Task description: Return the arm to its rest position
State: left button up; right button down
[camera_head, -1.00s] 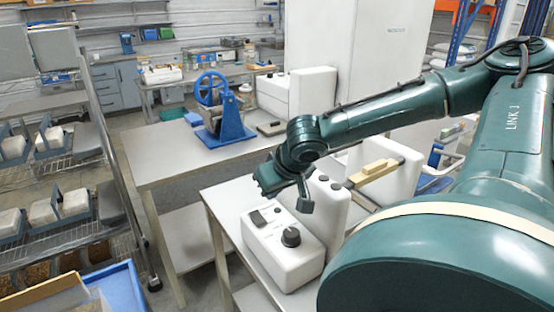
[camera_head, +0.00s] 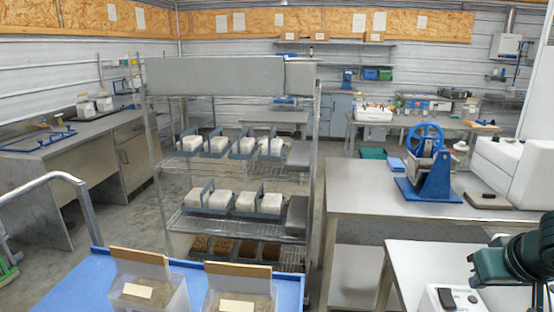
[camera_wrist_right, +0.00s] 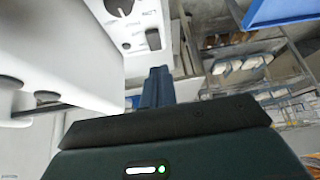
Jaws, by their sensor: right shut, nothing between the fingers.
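My right arm, dark green, shows only at the right edge in the head view, with its gripper (camera_head: 490,268) above the white control box (camera_head: 455,298), of which only part shows. In the right wrist view the gripper's narrow blue-grey fingers (camera_wrist_right: 156,78) are together, with nothing between them. Below them in the picture is the dark gripper body with a small green light. The white box with a black knob and switch (camera_wrist_right: 153,39) is close beyond the fingers; whether they touch it I cannot tell. My left gripper is in neither view.
A blue cart top (camera_head: 90,290) with two boxes stands in front. A wire rack (camera_head: 215,222) with several white blocks is at the middle. A blue hand-wheel machine (camera_head: 430,170) stands on the grey table (camera_head: 365,190) at right. Open floor shows left of the rack.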

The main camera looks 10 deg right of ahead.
jog(key=w+a+f+n+t+y, duration=0.2)
jog(key=a+f+n+y, duration=0.35)
jog(key=a+f, duration=1)
jog(key=s+a+f, duration=0.5)
jog(key=f, duration=0.3)
jog(key=s+a+f+t+h, duration=0.1)
jog(key=s+a+f, duration=0.4)
jog(key=a+f, duration=0.1)
jog(key=shift+s+f+t, duration=0.3)
jog(key=shift+f, duration=0.6)
